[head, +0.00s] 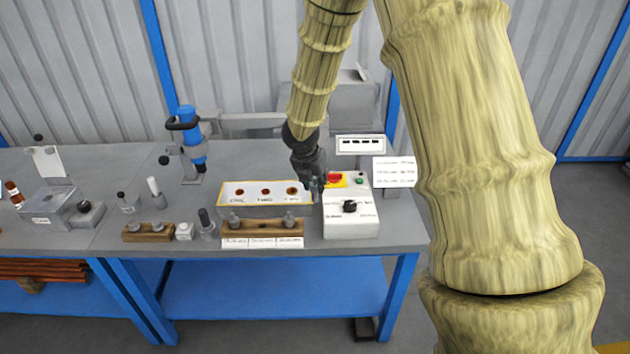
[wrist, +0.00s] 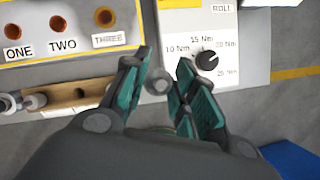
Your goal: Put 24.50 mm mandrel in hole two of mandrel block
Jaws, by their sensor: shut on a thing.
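My gripper (head: 313,184) is over the bench, between the right end of the white block and the control box. In the wrist view its teal-padded fingers (wrist: 165,62) are shut on a grey mandrel (wrist: 158,83), seen as a round grey end between them. The held mandrel's size cannot be read, and it is hard to make out in the head view. The white, yellow-edged block (head: 222,198) has holes labelled ONE, TWO and THREE; hole TWO (wrist: 56,24) shows an orange-brown ring. A wooden block (head: 262,228) in front holds grey mandrels at both ends; its middle hole (wrist: 80,93) is empty.
The control box (head: 350,228) with a dial and red and green buttons stands close on the right. A second wooden block (head: 148,233), a white cube (head: 184,231) and a dark-topped grey post (head: 206,224) stand to the left. A blue tool (head: 191,140) stands behind.

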